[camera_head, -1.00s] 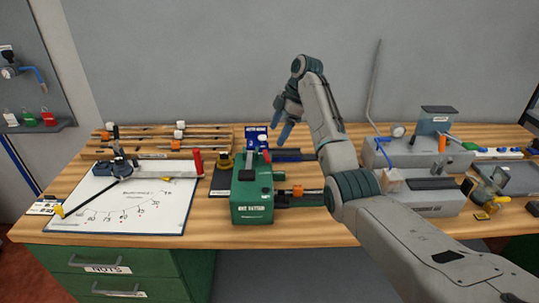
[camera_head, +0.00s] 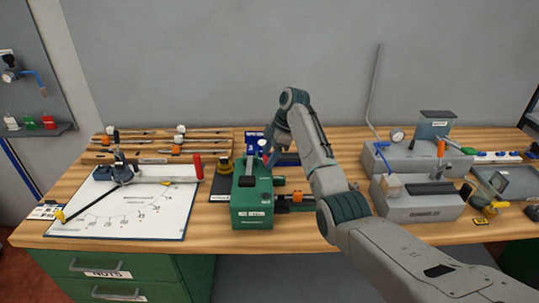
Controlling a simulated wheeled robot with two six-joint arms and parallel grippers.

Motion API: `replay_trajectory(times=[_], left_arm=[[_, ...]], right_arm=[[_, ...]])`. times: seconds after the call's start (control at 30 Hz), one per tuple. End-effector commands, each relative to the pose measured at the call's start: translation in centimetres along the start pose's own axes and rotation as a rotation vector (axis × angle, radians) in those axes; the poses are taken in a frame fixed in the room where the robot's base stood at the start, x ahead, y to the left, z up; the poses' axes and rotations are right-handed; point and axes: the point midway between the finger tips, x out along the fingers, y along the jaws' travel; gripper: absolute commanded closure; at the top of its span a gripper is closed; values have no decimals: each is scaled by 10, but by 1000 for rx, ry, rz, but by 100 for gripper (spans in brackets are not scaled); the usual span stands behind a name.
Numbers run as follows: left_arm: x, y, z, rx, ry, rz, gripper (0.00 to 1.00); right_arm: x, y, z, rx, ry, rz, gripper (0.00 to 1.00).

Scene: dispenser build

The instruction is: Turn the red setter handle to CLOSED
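A green box (camera_head: 252,207) with a white label stands at the middle of the bench's front edge. My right gripper (camera_head: 267,158) reaches down to the top back right of this box, and its fingers cover that spot. I cannot tell whether they touch anything or how far apart they are. An upright red grip (camera_head: 197,167) stands at the right end of a grey bar on the white board. I can read no CLOSED mark. My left gripper is out of view.
The white board (camera_head: 150,219) with a drawn arc lies at left. A wooden rack (camera_head: 100,153) of rods stands behind it. A grey machine (camera_head: 425,205) with levers stands at right. Orange-marked parts (camera_head: 297,198) sit right of the green box.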

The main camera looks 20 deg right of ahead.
Motion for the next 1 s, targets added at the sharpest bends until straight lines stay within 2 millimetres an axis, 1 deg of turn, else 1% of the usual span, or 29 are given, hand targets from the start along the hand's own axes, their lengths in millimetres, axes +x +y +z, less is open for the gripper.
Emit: replay_trajectory(times=[0.13,0.3,0.4,0.53,0.77,0.8,0.9,1.0], left_arm=[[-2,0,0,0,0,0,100],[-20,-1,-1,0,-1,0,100],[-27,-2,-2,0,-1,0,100],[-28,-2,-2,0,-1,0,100],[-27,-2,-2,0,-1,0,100],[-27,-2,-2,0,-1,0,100],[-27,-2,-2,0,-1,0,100],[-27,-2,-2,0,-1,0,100]], right_arm=[[-1,0,0,6,0,2,66],[-3,-1,-4,95,-1,38,66],[-2,-2,-4,151,-1,61,66],[1,-2,-4,184,-1,73,66],[1,-1,-3,185,0,75,66],[1,-1,-3,185,0,75,40],[1,-1,-3,184,0,75,22],[1,-1,-3,184,0,75,22]])
